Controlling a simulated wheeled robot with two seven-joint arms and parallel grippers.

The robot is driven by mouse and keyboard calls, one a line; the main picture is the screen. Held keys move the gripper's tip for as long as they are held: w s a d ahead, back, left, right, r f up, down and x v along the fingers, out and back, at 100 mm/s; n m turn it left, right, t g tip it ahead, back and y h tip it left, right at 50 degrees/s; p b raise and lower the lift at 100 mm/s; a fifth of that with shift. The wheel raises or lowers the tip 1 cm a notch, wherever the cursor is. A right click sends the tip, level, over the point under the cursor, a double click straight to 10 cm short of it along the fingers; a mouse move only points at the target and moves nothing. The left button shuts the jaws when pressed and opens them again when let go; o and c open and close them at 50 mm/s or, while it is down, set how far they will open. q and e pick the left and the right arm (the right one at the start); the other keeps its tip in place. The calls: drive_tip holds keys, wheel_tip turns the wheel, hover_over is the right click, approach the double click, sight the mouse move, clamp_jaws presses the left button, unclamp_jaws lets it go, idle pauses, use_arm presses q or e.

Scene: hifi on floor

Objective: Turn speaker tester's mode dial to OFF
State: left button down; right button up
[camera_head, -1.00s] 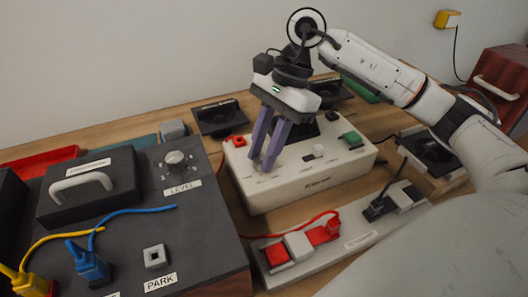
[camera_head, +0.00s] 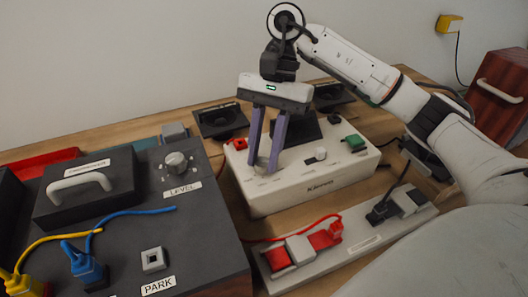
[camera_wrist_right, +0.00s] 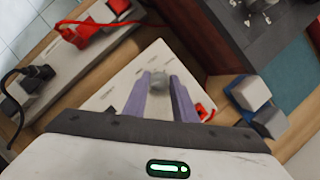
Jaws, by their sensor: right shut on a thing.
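The speaker tester is a white box (camera_head: 300,192) on the wooden bench, in the middle of the head view. Its mode dial, a small grey knob (camera_wrist_right: 157,80), sits between the fingers of my right gripper (camera_head: 264,168). The two purple fingers point down at the box's left part, one on each side of the knob, and are shut on it. The right wrist view also shows these fingers (camera_wrist_right: 160,85) around the knob. The dial's markings are too small to read. My left gripper is not in view.
A dark console (camera_head: 190,235) with a LEVEL knob (camera_head: 176,162), a handle and yellow and blue plugs stands to the left. A power strip (camera_head: 365,240) with red and black plugs lies in front of the tester. Dark speakers (camera_head: 218,122) stand behind it.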

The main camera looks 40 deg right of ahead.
drive_tip(key=o, duration=1)
drive_tip(key=shift+o, duration=0.2)
drive_tip(key=p+v, duration=0.2)
drive_tip(key=v, duration=0.8)
drive_tip(key=shift+d+p, duration=0.2)
drive_tip(key=shift+p, duration=0.1)
drive_tip(key=shift+w+r, duration=0.1)
